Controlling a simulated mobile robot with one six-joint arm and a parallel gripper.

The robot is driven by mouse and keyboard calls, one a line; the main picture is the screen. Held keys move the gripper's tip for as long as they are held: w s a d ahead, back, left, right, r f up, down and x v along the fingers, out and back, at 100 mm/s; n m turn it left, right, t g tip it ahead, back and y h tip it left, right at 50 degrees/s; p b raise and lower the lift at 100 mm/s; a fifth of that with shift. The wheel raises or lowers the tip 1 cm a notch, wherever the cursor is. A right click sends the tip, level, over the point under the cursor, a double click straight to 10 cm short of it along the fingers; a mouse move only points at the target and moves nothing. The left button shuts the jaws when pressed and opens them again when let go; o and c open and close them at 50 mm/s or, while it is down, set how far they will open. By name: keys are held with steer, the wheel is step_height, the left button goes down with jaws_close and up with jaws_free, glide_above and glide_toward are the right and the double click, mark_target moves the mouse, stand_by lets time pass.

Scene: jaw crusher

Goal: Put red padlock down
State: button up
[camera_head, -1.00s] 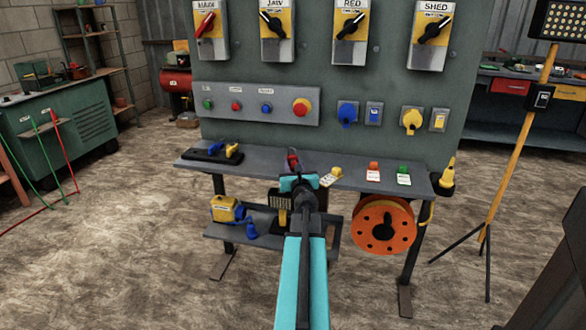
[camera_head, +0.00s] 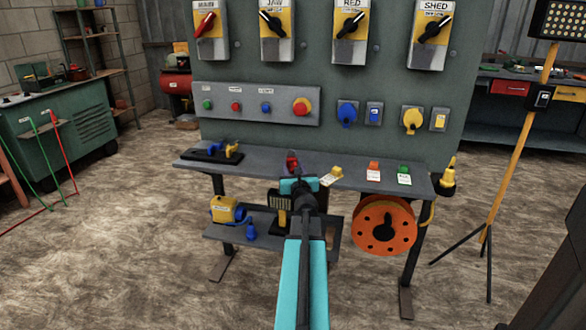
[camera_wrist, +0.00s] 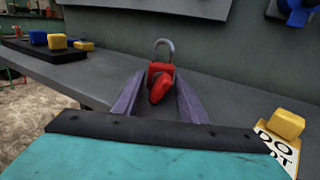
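The red padlock (camera_wrist: 160,80) is upright in the wrist view, its grey shackle pointing up. My gripper (camera_wrist: 160,86) has one finger on each side of the padlock's body and appears shut on it. In the head view the padlock (camera_head: 292,163) shows just beyond my gripper (camera_head: 293,174), over the grey shelf (camera_head: 250,166) of the switch panel. Its underside is hidden, so I cannot tell whether it touches the shelf.
A yellow-tabbed tag (camera_head: 332,177) lies close to the right of my gripper. Red and green tabbed tags (camera_head: 404,176) lie further right. A black tray (camera_head: 212,154) with blue and yellow padlocks is at the left. The shelf between tray and gripper is clear.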

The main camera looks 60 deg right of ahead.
steer(key=shift+o, duration=0.9)
steer(key=shift+r, duration=0.15)
steer(key=shift+r+p, duration=0.6)
steer(key=shift+p, duration=0.25)
steer(key=v, duration=0.5)
steer(key=shift+f, duration=0.15)
steer(key=shift+s+a+p, duration=0.2)
steer(key=shift+a+p, duration=0.05)
steer(key=shift+p, duration=0.2)
steer(key=shift+p+v, duration=0.9)
steer(key=shift+p, duration=0.3)
